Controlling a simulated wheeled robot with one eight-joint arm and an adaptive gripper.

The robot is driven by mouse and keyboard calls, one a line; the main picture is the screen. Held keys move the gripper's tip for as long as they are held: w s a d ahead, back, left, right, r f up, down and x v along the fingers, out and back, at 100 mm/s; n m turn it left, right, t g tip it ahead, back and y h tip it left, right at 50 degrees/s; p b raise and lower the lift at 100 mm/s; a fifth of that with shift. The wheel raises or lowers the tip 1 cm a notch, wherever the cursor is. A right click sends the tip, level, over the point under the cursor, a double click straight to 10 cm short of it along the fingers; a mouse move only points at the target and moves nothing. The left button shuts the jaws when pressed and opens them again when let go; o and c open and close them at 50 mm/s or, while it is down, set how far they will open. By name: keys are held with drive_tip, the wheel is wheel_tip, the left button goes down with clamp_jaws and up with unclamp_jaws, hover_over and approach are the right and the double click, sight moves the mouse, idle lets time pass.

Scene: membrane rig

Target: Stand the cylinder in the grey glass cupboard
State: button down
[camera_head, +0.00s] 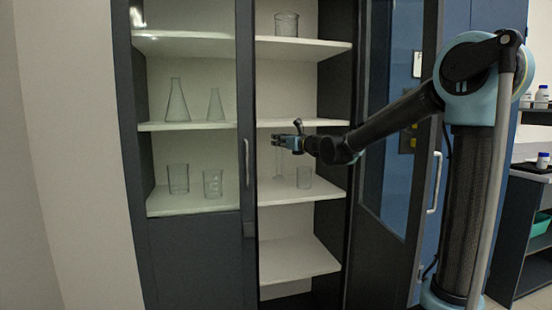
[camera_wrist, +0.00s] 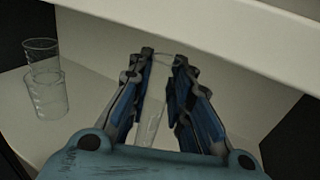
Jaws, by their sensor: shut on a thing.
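The cylinder (camera_head: 279,163) is a slim clear glass tube, upright below my gripper (camera_head: 278,141). In the wrist view the cylinder (camera_wrist: 152,112) shows between the fingers of my gripper (camera_wrist: 163,60), which is shut on it near its top. My gripper reaches through the open right side of the grey glass cupboard (camera_head: 190,262), between the middle shelf and the shelf below (camera_head: 285,196). The cylinder is over this lower shelf; I cannot tell whether its foot touches it.
The middle shelf (camera_head: 290,122) is close above my gripper. The right door (camera_head: 392,215) stands open; the left glass door is shut over flasks (camera_head: 177,106) and beakers (camera_head: 178,180).

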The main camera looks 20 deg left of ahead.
drive_tip(key=w+a+f, duration=0.2)
drive_tip(key=w+f, duration=0.1)
drive_tip(key=f, duration=0.4)
drive_tip(key=shift+w+a, duration=0.2)
drive_tip(key=shift+w, duration=0.2)
drive_tip(key=shift+f, duration=0.1)
drive_tip(key=c, duration=1.5)
unclamp_jaws()
drive_tip(key=shift+o, duration=0.2)
drive_tip(key=v, duration=1.2)
drive_tip(key=shift+s, duration=0.1)
